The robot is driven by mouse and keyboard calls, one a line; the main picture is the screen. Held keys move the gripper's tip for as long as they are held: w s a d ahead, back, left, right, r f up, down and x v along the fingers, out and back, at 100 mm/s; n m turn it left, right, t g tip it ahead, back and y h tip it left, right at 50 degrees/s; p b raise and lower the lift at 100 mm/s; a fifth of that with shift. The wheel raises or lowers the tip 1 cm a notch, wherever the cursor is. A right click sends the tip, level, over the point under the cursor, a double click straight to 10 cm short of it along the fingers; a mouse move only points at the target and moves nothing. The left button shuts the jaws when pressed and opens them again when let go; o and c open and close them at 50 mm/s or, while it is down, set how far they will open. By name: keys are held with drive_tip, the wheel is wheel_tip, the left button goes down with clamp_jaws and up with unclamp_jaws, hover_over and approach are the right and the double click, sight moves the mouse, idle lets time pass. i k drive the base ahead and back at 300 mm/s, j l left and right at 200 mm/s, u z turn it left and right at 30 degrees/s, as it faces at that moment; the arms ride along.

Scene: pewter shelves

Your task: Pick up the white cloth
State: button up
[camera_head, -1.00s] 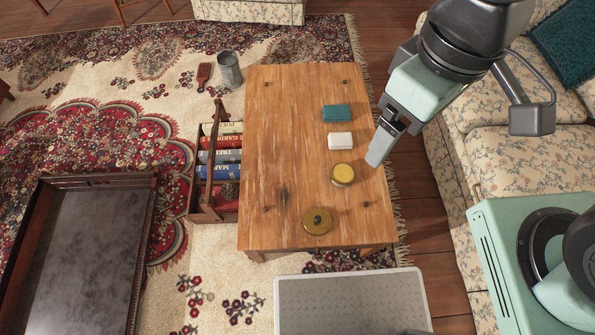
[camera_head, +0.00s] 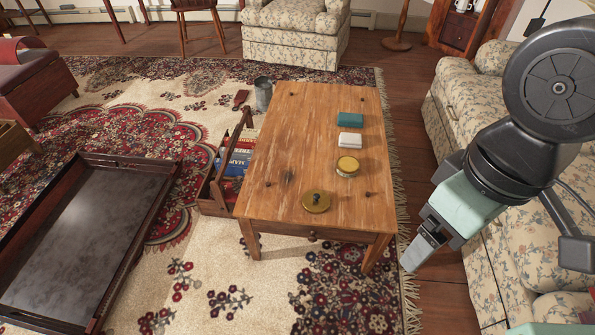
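The white cloth (camera_head: 350,139) is a small folded block lying on the wooden table (camera_head: 270,150), toward its right side. A teal folded cloth (camera_head: 350,119) lies just behind it, and a round yellow tin (camera_head: 347,166) stands just in front of it. My gripper (camera_head: 412,262) is at the right, past the table's front right corner and apart from the white cloth, pointing down and left. Its fingers show as one pale shape, so I cannot see whether there is a gap between them. Nothing visible hangs from it.
A brass lid-like disc (camera_head: 316,201) with a dark knob lies near the table's front edge. A wooden carrier with books (camera_head: 213,190) stands left of the table. A dark tray table (camera_head: 80,230) is at left, a floral sofa (camera_head: 465,110) at right. Open rug lies in front.

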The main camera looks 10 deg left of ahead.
sight(346, 139)
drive_tip(key=i+l+u, duration=0.2)
drive_tip(key=i, duration=0.35)
drive_tip(key=i+l+u, duration=0.2)
drive_tip(key=i, duration=0.3)
